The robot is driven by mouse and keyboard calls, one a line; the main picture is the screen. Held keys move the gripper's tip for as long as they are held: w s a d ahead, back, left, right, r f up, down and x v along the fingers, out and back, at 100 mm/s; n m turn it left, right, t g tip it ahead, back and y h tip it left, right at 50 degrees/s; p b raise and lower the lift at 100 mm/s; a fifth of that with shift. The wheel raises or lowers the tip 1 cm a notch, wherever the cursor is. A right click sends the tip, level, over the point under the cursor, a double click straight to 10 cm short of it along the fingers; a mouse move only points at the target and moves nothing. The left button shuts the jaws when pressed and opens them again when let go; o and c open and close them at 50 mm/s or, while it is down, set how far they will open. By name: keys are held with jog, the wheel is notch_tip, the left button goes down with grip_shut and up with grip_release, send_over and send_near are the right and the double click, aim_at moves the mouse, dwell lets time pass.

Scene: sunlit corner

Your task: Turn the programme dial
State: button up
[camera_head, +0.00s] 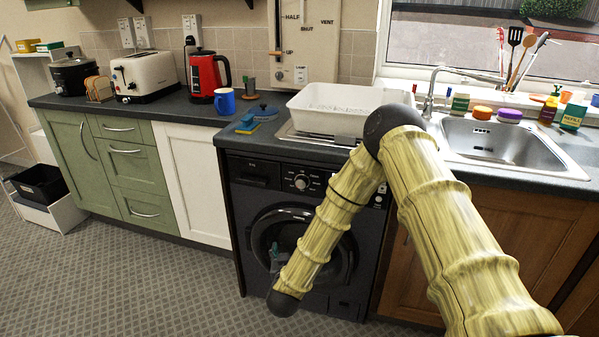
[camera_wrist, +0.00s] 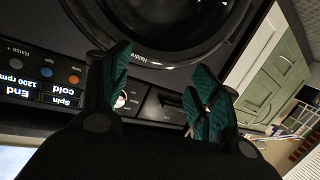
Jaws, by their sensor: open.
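The programme dial (camera_head: 302,182) is a round silver-and-black knob on the control panel of the black washing machine (camera_head: 320,292). In the wrist view, which is upside down, part of the dial (camera_wrist: 121,102) shows beside the left finger, which seems to hide the rest. My gripper (camera_wrist: 160,95) is open, with its teal fingers apart and nothing visible between them. In the head view my gripper (camera_head: 275,256) shows small, in front of the door and below the dial. I cannot tell its exact distance from the panel.
The round door (camera_head: 268,222) is below the panel. Small buttons (camera_wrist: 46,72) and a display (camera_wrist: 60,92) lie beside the dial. A worktop (camera_head: 250,133) overhangs above, bearing a white dish rack (camera_head: 330,122). Open floor (camera_head: 150,280) lies to the left.

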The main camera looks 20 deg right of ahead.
aim_at(300, 184)
jog(key=w+d+r+m+t+h+p, duration=0.1)
jog(key=w+d+r+h+p, duration=0.15)
jog(key=r, duration=0.45)
jog(key=w+d+r+m+h+p, duration=0.1)
jog(key=w+r+h, duration=0.15)
jog(key=r, duration=0.45)
jog(key=shift+y, duration=0.5)
jog(key=p+x, duration=0.1)
jog(key=x, duration=1)
jog(key=shift+w+a, duration=0.1)
jog(key=shift+a, duration=0.1)
jog(key=c, duration=1)
